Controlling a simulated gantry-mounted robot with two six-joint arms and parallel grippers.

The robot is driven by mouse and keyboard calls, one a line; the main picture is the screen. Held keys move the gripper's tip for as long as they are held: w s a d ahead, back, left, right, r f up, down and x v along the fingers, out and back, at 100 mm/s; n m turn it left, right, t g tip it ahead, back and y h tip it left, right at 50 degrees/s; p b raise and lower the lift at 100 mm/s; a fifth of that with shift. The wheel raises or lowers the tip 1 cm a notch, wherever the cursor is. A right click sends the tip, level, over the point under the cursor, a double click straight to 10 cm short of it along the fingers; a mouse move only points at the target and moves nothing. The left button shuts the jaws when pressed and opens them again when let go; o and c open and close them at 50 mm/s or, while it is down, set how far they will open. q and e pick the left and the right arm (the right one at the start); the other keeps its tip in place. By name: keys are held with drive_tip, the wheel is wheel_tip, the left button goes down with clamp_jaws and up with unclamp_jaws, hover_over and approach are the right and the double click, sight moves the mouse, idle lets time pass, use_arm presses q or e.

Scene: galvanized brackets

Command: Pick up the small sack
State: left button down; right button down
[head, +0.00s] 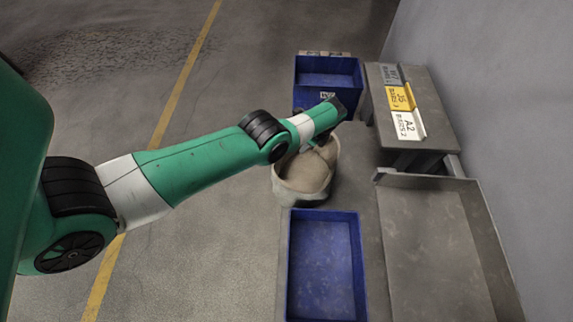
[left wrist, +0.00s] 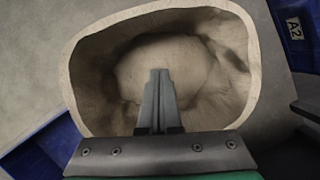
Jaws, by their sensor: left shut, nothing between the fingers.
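In the head view my left wrist hides the far part of the container. My right gripper is not in view.
A blue bin (head: 326,212) stands in front of the container and another blue bin (head: 328,64) behind it. To the right are a grey table with labelled plates (head: 398,98) and a low metal bench (head: 432,250) along the wall. Open floor lies left.

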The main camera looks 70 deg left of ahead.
use_arm(q)
drive_tip(key=shift+f, duration=0.15)
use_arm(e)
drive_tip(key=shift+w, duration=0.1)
